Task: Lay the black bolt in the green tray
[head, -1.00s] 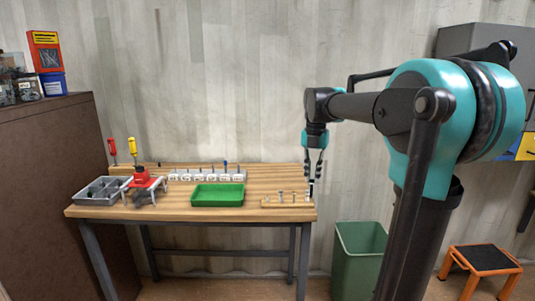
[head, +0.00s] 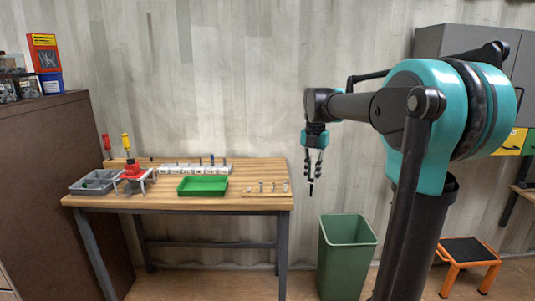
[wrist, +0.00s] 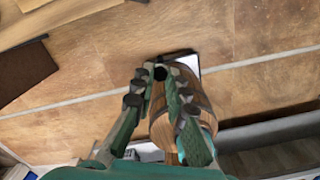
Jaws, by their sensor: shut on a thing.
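My gripper (head: 313,166) is shut on the black bolt (head: 311,187), which hangs about upright below the fingertips in the head view. It is in the air to the right of the workbench's right edge. In the wrist view, my gripper (wrist: 160,85) shows with the bolt's dark round end (wrist: 160,73) between its fingertips; the rest of the bolt is hidden. The green tray (head: 203,193) lies on the middle of the workbench, to the left of my gripper, and looks empty. The wrist view does not show the tray.
The workbench (head: 230,203) also carries a wooden strip with several small bolts (head: 265,192), a white rack (head: 195,169), a red tool (head: 132,172) and a grey divided tray (head: 88,187). A green bin (head: 347,265) stands right of it. An orange stool (head: 466,260) is farther right.

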